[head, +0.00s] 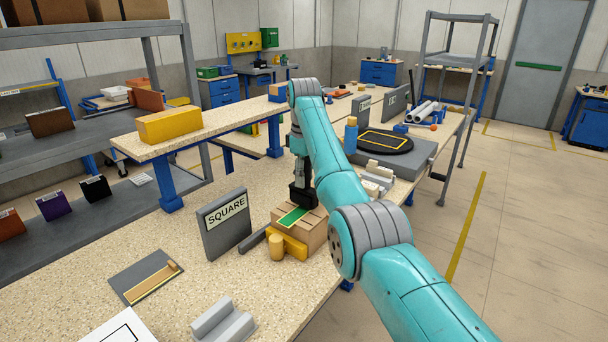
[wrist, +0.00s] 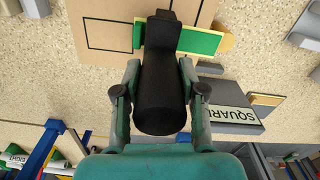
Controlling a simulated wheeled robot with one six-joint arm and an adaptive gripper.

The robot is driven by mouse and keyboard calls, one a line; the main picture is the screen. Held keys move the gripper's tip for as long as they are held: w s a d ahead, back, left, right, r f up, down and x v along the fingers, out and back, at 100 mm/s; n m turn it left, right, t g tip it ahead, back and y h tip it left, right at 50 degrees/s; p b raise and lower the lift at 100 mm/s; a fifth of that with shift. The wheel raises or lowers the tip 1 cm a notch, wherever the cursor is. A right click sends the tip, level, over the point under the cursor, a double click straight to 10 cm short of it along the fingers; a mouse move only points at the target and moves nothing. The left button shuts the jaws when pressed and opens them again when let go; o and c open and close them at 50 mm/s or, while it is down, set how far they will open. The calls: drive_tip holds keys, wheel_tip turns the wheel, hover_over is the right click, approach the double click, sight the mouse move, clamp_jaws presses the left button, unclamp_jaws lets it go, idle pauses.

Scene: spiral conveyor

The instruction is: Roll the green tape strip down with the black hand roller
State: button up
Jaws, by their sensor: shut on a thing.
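My gripper (wrist: 160,93) is shut on the black hand roller (wrist: 158,75), with one finger on each side of its thick black grip. In the head view the roller (head: 303,196) stands over the cardboard box (head: 314,238), at the far end of the green tape strip (head: 292,217). The green strip lies on the box top and also shows in the wrist view (wrist: 200,42). There the roller's head covers the strip's left part; its right part is in plain view. I cannot tell whether the roller presses on the tape. My arm hides part of the box.
A yellow block (head: 290,245) and a yellow cylinder (head: 277,247) stand at the box's near side. The grey SQUARE sign (head: 224,224) stands left of it. A turntable (head: 385,142) and pale blocks are behind my arm. The bench's left front is partly clear.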

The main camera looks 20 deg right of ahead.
drive_tip(key=shift+f, duration=0.5)
idle(1.5)
drive_tip(key=shift+a, duration=0.1)
